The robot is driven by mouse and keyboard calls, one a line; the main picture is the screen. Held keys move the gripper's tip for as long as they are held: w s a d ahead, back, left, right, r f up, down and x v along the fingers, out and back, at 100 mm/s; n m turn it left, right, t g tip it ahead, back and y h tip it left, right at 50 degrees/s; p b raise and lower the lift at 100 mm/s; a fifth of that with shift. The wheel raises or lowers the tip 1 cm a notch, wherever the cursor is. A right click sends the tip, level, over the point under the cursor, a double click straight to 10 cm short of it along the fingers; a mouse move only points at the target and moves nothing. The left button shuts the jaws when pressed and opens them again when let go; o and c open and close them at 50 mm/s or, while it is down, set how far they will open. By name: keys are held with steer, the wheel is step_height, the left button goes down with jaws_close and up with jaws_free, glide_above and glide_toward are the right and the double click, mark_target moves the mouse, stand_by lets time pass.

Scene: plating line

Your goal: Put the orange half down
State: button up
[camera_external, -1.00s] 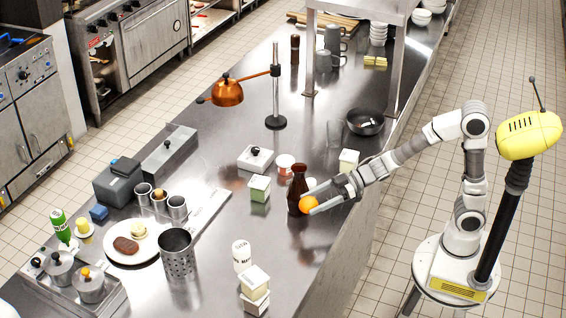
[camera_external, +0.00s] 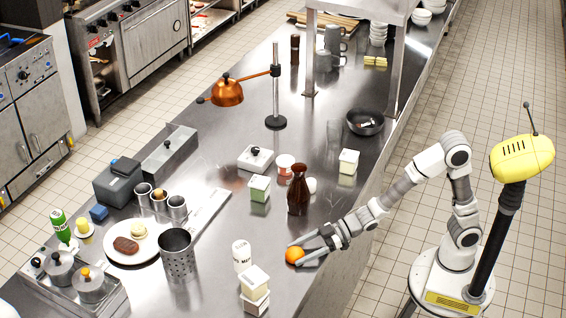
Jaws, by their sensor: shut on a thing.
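The orange half (camera_external: 294,255) is a small bright orange round thing near the front edge of the steel counter. My gripper (camera_external: 300,252) is shut on it, with a grey finger on each side. The orange half is low over the counter; I cannot tell whether it touches the surface. My arm reaches in from the right.
A dark brown bottle (camera_external: 298,192) stands behind my gripper. To the left are a white shaker (camera_external: 241,256), stacked white boxes (camera_external: 254,284) and a perforated steel cylinder (camera_external: 178,257). The counter (camera_external: 325,279) is bare in front and right of the orange half.

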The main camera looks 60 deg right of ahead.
steer(key=shift+f+b, duration=0.25)
steer(key=shift+b, duration=0.05)
steer(key=o, duration=1.3)
steer(key=shift+o, duration=0.2)
steer(key=shift+r, duration=0.1)
